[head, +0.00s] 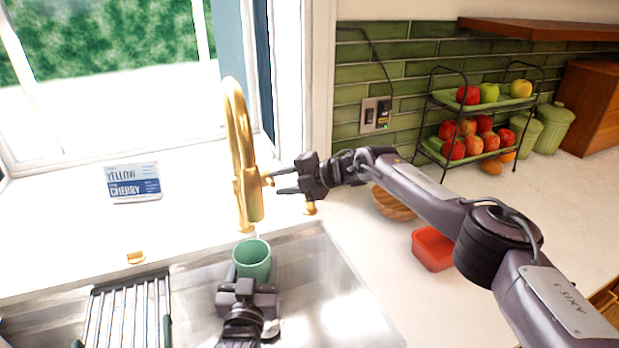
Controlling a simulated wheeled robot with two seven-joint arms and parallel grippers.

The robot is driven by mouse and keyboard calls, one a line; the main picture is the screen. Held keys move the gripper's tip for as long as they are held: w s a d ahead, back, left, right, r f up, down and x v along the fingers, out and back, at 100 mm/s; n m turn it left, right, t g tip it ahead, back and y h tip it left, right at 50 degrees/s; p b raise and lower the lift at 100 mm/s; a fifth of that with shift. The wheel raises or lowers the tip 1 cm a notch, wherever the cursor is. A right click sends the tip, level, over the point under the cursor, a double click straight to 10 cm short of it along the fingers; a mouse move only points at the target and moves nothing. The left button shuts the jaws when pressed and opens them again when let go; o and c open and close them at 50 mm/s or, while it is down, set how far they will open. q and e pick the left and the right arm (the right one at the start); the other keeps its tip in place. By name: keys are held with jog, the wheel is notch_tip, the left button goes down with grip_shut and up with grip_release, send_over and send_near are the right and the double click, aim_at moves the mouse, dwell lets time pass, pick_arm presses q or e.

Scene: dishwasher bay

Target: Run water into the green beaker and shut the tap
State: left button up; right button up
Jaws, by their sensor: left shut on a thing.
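The green beaker (252,257) is upright in the sink, below the spout of the gold tap (240,150). My left gripper (249,284) is shut on the beaker from the near side and hides its lower part. I cannot tell whether the fingers touch the lever.
A drying rack (125,315) spans the sink's left part. A red container (431,248) and wooden bowl (393,205) sit on the right counter, partly near my right arm. A two-tier fruit stand (480,104) stands behind.

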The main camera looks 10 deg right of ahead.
jog(key=v, duration=0.8)
jog(key=shift+s+d, duration=0.15)
jog(key=shift+d, duration=0.05)
pick_arm(q)
jog(key=shift+w, duration=0.1)
jog(key=w+d, duration=0.1)
jog(key=w, duration=0.6)
jog(key=shift+d, duration=0.25)
pick_arm(e)
jog(key=shift+r, duration=0.1)
